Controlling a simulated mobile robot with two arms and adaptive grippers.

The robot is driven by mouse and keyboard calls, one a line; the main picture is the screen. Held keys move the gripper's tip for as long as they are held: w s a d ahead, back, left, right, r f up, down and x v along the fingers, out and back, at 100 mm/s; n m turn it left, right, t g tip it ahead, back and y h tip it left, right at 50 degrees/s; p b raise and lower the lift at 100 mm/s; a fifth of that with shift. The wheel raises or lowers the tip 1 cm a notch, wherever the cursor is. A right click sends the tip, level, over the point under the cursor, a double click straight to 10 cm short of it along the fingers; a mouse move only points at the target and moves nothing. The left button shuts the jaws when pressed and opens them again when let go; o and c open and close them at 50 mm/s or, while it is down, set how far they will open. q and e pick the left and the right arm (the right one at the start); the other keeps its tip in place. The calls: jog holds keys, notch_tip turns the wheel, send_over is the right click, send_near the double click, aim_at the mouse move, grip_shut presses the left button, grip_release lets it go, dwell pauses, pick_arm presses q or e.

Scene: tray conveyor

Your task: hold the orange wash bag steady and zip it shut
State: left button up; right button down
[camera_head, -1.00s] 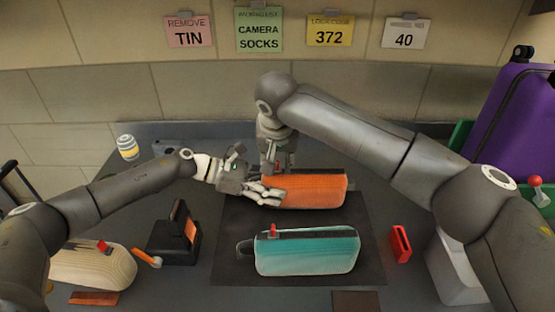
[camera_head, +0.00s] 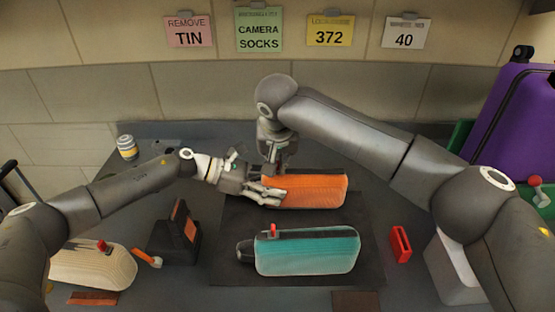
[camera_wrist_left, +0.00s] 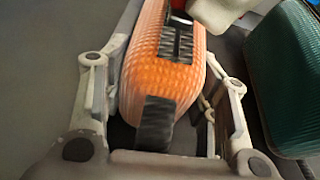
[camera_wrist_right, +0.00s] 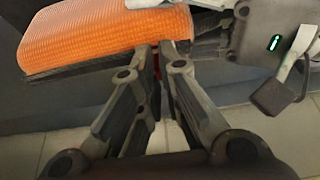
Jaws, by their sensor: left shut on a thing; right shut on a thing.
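The orange wash bag (camera_head: 318,193) lies on the dark mat behind the teal bag. My left gripper (camera_head: 270,192) is shut on the bag's left end; in the left wrist view (camera_wrist_left: 165,75) its fingers lie along both sides of the orange bag (camera_wrist_left: 137,72). A black zip strip (camera_wrist_left: 177,43) runs along its top, with a black tab (camera_wrist_left: 155,124) at the near end. My right gripper (camera_head: 281,163) is above the bag's left part. In the right wrist view its fingertips (camera_wrist_right: 165,48) are closed on a small red zip pull (camera_wrist_right: 156,66), mostly hidden.
A teal bag (camera_head: 308,252) with a red pull lies in front on the same mat (camera_head: 225,225). A cream bag (camera_head: 92,264) and a black stand (camera_head: 172,238) are at the left. A red holder (camera_head: 400,244) is at the right, with a purple suitcase (camera_head: 505,130) beyond.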

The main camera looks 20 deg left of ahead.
pick_arm(q)
jog(key=shift+a+f, duration=0.1)
pick_arm(e)
jog(key=w+d, duration=0.1)
jog(key=d, duration=0.4)
jog(key=w+d, duration=0.2)
jog(key=d, duration=0.3)
jog(key=w+d, duration=0.1)
jog(key=d, duration=0.4)
jog(key=shift+w, duration=0.2)
jog(key=c, duration=1.6)
grip_release()
jog(key=v, duration=1.2)
jog(key=shift+s, duration=0.15)
pick_arm(q)
jog(key=o, duration=1.4)
